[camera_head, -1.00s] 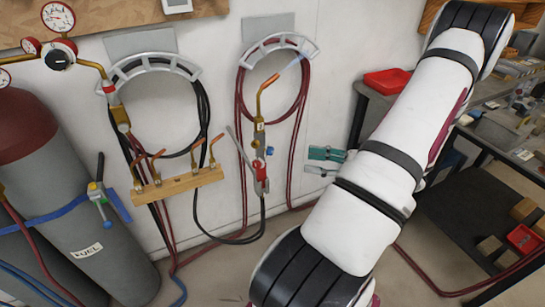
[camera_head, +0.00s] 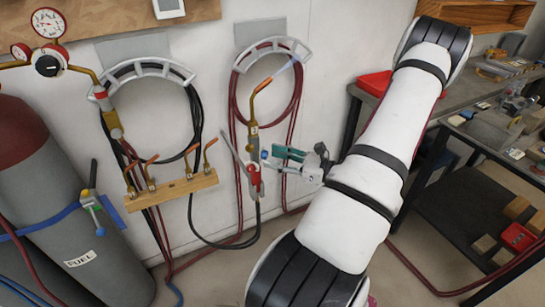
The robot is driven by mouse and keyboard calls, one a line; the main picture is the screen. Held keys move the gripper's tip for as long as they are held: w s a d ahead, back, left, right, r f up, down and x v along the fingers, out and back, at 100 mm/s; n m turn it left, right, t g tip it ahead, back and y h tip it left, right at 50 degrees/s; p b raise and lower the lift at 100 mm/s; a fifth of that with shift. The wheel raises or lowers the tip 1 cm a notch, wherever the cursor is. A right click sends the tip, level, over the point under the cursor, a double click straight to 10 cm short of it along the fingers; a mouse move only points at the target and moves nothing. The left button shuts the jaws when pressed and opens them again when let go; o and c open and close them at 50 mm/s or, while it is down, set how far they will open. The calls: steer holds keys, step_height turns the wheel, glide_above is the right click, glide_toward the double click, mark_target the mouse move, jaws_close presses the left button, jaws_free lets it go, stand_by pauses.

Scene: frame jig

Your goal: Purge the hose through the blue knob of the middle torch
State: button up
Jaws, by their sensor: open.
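A brass torch (camera_head: 258,128) stands upright in front of the wall, its copper tip angled up right with a pale bluish streak at its end. It has a blue knob (camera_head: 264,154) on its right side and a red part (camera_head: 254,178) lower down. It is the only full torch I can make out; whether it is the middle one I cannot tell. My gripper (camera_head: 275,159), with teal finger parts, is open just right of the blue knob, fingers pointing left at it. Whether they touch the knob or reach around it cannot be made out.
A wooden rack (camera_head: 172,190) with several copper tips stands to the left. Grey cylinders (camera_head: 50,180) with gauges (camera_head: 48,22) are at far left. Dark and red hoses (camera_head: 236,100) hang in loops behind the torch. A cluttered workbench (camera_head: 480,95) stands on the right.

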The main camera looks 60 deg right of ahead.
steer(key=shift+w+a, duration=0.1)
steer(key=shift+w, duration=0.65)
jaws_close()
